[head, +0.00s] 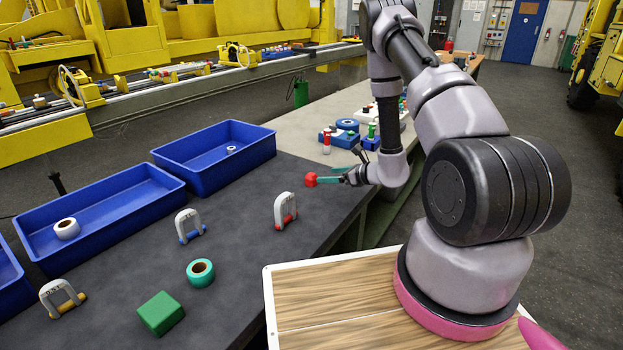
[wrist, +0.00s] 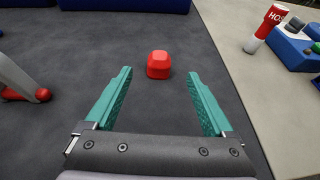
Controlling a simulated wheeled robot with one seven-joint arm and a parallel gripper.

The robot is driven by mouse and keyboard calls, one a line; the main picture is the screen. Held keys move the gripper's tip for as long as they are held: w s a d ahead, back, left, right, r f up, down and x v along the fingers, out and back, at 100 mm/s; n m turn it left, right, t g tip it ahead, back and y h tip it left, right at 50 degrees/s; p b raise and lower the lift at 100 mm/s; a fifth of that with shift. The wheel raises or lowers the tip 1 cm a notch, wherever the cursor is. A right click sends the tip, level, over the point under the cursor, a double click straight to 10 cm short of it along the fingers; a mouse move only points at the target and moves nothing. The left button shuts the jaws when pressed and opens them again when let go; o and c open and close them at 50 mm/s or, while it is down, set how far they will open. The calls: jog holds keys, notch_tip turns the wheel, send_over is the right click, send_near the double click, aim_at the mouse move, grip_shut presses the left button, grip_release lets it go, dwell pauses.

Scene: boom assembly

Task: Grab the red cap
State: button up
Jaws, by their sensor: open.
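The red cap (wrist: 158,65) is a small rounded block on the dark table top, upper middle in the wrist view. It lies just beyond and between the fingertips of my gripper (wrist: 160,80), with bare table on both sides of it. My gripper has two teal fingers, spread wide and empty. In the head view the red cap (head: 311,179) shows at the left end of my gripper (head: 322,180), near the table's right edge. I cannot tell from that view whether a finger touches it.
A shackle with a red pin (head: 286,210) stands left of my gripper. Blue bins (head: 215,155) line the table's far side. A green block (head: 161,313) and a teal tape roll (head: 200,272) lie nearer. A red and white bottle (wrist: 265,28) stands on the pale table at right.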

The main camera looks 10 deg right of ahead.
aim_at(314, 175)
jog(key=x, duration=0.9)
grip_shut()
jog(key=shift+r, duration=0.2)
